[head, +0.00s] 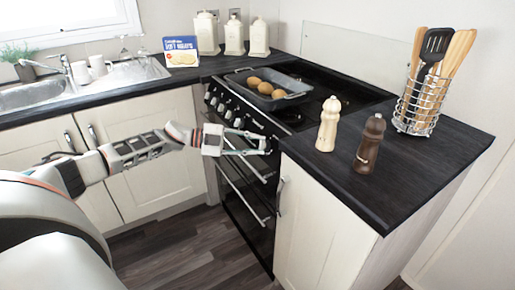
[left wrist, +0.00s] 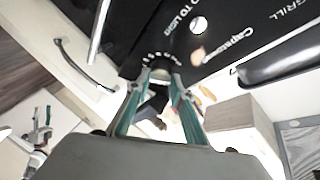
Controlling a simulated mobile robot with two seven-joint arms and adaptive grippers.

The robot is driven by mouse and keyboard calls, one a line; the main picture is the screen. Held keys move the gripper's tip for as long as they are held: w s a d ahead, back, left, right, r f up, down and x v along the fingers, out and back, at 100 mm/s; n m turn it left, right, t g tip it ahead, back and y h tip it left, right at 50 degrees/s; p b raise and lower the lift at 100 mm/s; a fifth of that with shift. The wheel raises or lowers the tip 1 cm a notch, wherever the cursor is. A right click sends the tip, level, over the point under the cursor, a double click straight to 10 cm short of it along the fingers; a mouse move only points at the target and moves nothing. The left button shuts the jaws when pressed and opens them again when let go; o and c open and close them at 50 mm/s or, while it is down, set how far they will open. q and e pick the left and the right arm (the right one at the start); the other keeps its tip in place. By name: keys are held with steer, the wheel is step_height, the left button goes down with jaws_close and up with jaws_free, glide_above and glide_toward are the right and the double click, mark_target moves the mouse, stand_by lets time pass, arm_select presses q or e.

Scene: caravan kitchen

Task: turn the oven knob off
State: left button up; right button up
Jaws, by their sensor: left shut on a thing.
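The black oven (head: 247,185) stands in the counter, with a row of silver knobs (head: 221,107) along its sloping front panel. My left gripper (head: 266,145) reaches from the left to the right end of this panel. In the left wrist view its two fingers (left wrist: 161,76) close in on the oven knob (left wrist: 160,68) at the printed dial marks. The gripper is shut on that knob, and the fingers hide much of it. The knob's exact angle cannot be read. My right gripper (left wrist: 41,117) shows small at the left of the left wrist view, apparently open and empty.
A tray of potatoes (head: 268,92) sits on the hob. A cream mill (head: 328,124) and a brown mill (head: 369,144) stand on the right counter (head: 410,185), near a utensil basket (head: 418,107). Oven door handles (head: 245,160) lie below the panel. The floor (head: 190,245) is clear.

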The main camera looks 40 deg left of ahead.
arm_select(q)
steer(key=shift+w+m+g+y+b, duration=0.1)
steer(key=shift+m+g+y+b, duration=0.3)
steer(key=shift+m, duration=0.8)
steer(key=shift+m+g+y+b, duration=0.1)
steer(key=shift+m+g, duration=0.5)
steer(key=shift+m, duration=0.6)
arm_select(e)
steer(key=shift+w+a+r, duration=0.2)
steer(key=shift+w+a, duration=0.1)
steer(key=shift+w, duration=0.15)
arm_select(q)
steer(key=shift+r, duration=0.1)
arm_select(e)
steer(key=shift+a, duration=0.1)
arm_select(q)
steer(key=o, duration=1.1)
steer(key=shift+r, duration=0.1)
arm_select(e)
steer(key=shift+s, duration=0.1)
arm_select(q)
steer(key=v, duration=1.2)
